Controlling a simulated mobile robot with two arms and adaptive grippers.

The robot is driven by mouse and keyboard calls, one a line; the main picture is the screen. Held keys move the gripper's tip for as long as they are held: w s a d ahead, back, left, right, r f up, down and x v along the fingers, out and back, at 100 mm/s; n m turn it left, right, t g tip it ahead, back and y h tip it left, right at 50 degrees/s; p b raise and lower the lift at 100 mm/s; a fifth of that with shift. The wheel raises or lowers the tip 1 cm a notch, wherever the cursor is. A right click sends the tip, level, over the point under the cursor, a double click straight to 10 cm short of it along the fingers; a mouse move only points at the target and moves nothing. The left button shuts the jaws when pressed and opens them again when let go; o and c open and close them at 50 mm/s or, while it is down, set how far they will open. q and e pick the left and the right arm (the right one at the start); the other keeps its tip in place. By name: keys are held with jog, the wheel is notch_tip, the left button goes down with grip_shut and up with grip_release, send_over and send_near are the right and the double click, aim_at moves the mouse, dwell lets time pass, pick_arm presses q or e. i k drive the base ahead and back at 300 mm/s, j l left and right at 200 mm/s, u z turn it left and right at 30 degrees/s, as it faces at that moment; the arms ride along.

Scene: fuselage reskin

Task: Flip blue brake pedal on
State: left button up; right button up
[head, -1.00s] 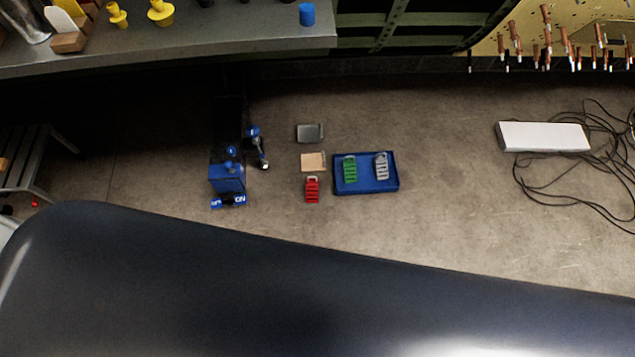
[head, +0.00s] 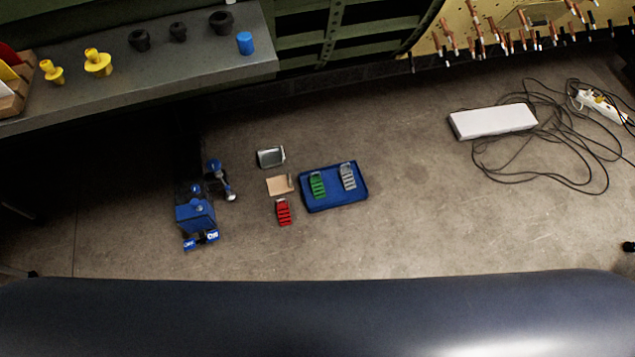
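Neither gripper shows in the head view. On the floor left of centre stands a blue box-shaped unit (head: 195,214) with blue and white lettered parts (head: 201,240) at its front. A blue-topped part with a pale end (head: 222,180) stands just behind it to the right. To the right, a blue tray-like base (head: 334,203) carries a green ribbed pedal (head: 318,185) and a grey ribbed pedal (head: 348,177). A red ribbed pedal (head: 283,211) lies left of that base. I cannot tell which blue part is the brake pedal, or its on/off state.
A grey metal plate (head: 271,157) and a tan square (head: 279,184) lie near the pedals. A grey bench (head: 200,70) runs along the back left. A white slab (head: 494,121), tangled black cables (head: 560,160) and a power strip (head: 602,106) lie right. The centre-right floor is clear.

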aim_at(213, 235)
jog(key=u, duration=1.4)
